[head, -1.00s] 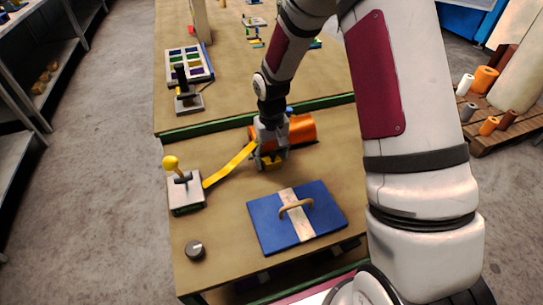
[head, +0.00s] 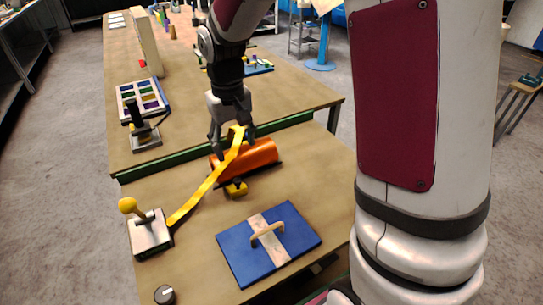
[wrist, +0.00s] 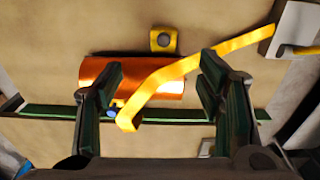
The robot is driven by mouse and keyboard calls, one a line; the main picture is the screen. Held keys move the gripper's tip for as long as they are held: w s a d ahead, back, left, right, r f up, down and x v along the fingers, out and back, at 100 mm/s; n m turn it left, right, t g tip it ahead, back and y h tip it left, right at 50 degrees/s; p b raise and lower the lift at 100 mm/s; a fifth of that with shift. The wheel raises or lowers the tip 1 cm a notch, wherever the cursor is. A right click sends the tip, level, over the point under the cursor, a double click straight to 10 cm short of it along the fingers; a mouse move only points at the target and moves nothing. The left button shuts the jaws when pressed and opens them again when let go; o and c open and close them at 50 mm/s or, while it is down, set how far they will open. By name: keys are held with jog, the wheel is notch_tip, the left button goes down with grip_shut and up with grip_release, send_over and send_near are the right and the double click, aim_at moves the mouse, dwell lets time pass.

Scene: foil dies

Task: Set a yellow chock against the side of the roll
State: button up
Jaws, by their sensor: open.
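The orange roll (head: 262,152) lies on the near table and shows below my gripper in the wrist view (wrist: 98,73). A yellow chock (head: 236,189) stands at the roll's near side; in the wrist view the chock (wrist: 163,40) is right beside the roll, touching or nearly so. A yellow strip (head: 196,196) runs from the lever block over the roll, its far end bent. My gripper (head: 232,142) is open above the roll, fingers apart with no chock between them. The strip passes across the space between the fingers in the wrist view.
A lever block (head: 150,235) with a yellow knob stands at the left. A blue board (head: 240,250) with a handle lies in front, and a dark knob (head: 164,294) at the near left edge. A green strip (head: 150,168) edges the far table, which holds a compartment tray (head: 139,88).

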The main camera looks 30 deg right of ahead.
jog(key=s+r+t, duration=0.2)
jog(key=s+r, duration=0.4)
jog(key=s, duration=0.5)
jog(key=s+r+t, duration=0.2)
jog(key=s+r, duration=0.5)
jog(key=s, duration=0.5)
jog(key=shift+s, duration=0.3)
jog(key=shift+s, duration=0.1)
